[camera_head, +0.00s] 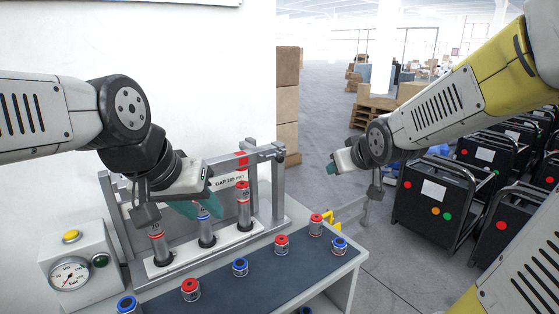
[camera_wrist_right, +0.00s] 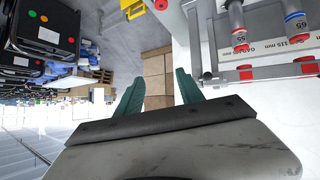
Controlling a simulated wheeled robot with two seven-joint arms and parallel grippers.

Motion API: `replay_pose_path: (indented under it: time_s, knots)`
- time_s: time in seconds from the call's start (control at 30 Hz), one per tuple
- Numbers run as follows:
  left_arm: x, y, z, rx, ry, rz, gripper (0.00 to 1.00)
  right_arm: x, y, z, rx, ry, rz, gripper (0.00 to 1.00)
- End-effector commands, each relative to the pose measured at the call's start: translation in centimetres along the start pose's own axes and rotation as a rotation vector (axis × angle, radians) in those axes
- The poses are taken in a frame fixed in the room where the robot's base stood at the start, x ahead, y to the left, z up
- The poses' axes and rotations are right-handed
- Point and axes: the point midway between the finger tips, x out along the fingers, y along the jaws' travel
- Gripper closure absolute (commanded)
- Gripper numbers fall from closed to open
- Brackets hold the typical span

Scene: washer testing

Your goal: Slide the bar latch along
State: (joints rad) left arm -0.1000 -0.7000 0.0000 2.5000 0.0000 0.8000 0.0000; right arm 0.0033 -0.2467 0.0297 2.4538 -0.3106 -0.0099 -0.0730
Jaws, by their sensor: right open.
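A grey bar (camera_head: 262,151) with a red band runs along the top of the metal fixture (camera_head: 112,215) and seems to be the bar latch. In the right wrist view the bar (camera_wrist_right: 272,74) is at the upper right, near red marks. My left gripper (camera_head: 192,208) is in front of the fixture, over its standing cylinders; its teal fingers are partly hidden by its own body. My right gripper (camera_head: 335,166) is in the air right of the fixture, apart from the bar. Its two teal fingers (camera_wrist_right: 158,92) are spread with nothing between them.
Red- and blue-capped cylinders stand in the fixture's white base (camera_head: 238,241), and several capped pieces stand on the dark mat (camera_head: 265,277). A gauge box (camera_head: 78,262) is at the left. A yellow bracket (camera_head: 352,209) is beside the table's right edge. Black carts (camera_head: 432,200) stand further right.

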Motion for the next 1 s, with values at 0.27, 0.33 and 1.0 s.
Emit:
replay_pose_path:
  time_s: [0.27, 0.33, 1.0]
  knots:
    - [0.0, 0.0, 0.0, 0.0, 0.0, 0.0, 0.64, 10.1, -3.8, -3.6, -0.207, 0.362, -0.147, 0.55]
    - [0.0, 0.0, 0.0, 0.0, 0.0, 0.0, 0.64, 11.3, -5.2, -3.9, -0.224, 0.453, -0.199, 0.55]
    - [0.0, 0.0, 0.0, 0.0, 0.0, 0.0, 0.64, 15.6, -10.4, -7.1, -0.215, 0.696, -0.33, 0.55]
